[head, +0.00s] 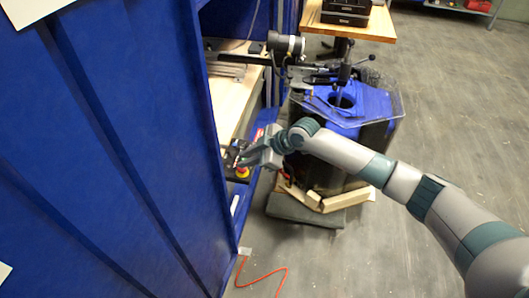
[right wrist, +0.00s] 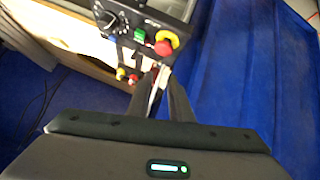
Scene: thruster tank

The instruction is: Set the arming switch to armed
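A black control panel (right wrist: 150,22) fills the top of the right wrist view. It has a black rotary knob (right wrist: 106,19), a green button (right wrist: 140,37) and a red mushroom button on a yellow base (right wrist: 164,43). I cannot make out which part is the arming switch or how it is set. My right gripper (head: 243,161) is at the panel beside the blue cabinet in the head view. In the right wrist view its dark fingers (right wrist: 160,70) are close together just below the red button. Whether they touch or grip anything is unclear. My left gripper is not in view.
A blue cabinet wall (head: 110,150) stands close on the left. A blue container with a clear top plate (head: 385,105) stands behind my right arm. Wooden blocks (head: 335,201) lie below it. An orange cord (head: 262,280) lies on the floor. The floor at right is mostly clear.

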